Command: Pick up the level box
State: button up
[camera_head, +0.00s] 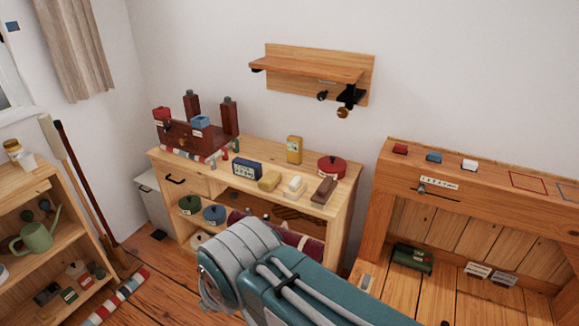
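A low wooden cabinet (343,193) against the wall carries several small boxes and blocks. A dark blue box (248,169) with a pale label lies on its top. An upright yellow box (294,149) stands behind it, near the wall. A dark green box (411,258) lies in the wooden unit on the right. The lettering is too small to read, so I cannot tell which is the level box. My teal and grey arm crosses the bottom middle, in front of the cabinet's lower part. My gripper is not visible.
Tan, cream and brown blocks (325,191) and a red round pot (331,167) crowd the cabinet top's right half. A dark red case (180,137) stands at its left. A wall shelf (312,69) hangs above. A broom (75,175) leans at left beside a shelf unit (42,187).

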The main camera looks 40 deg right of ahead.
aim_at(247, 168)
jog(key=z, duration=1)
jog(key=i+j+z, duration=0.5)
jog(key=i+j, duration=0.35)
jog(key=i+j+z, duration=0.25)
jog(key=i+j, duration=0.15)
jog(key=j, duration=0.15)
jog(key=i+j+z, duration=0.25)
jog(key=j, duration=0.35)
jog(key=i, duration=0.1)
